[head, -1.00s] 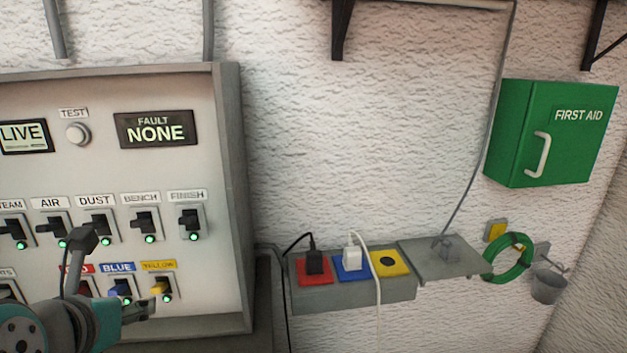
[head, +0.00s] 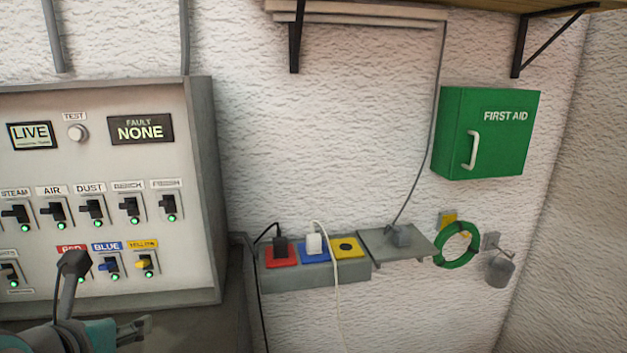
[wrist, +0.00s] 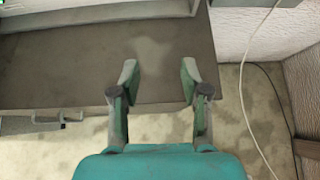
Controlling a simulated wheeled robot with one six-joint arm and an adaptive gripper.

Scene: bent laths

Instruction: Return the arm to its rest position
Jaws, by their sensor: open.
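My gripper (head: 136,327) is at the lower left of the head view, below the switch panel (head: 207,190) and apart from it. In the wrist view my gripper (wrist: 158,78) is open, with its two fingers spread and nothing between them. Beyond the fingers lies a dark flat surface (wrist: 60,65), with pale floor past its edge. My arm enters from the bottom left of the head view, and most of it is out of frame.
Red (head: 280,257), blue (head: 325,254) and yellow (head: 349,248) sockets sit on a grey wall box; the red and blue hold plugs. A shelf (head: 392,246), green coil (head: 441,252) and first aid cabinet (head: 490,150) are to the right. A white cable (wrist: 243,95) hangs right of my gripper.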

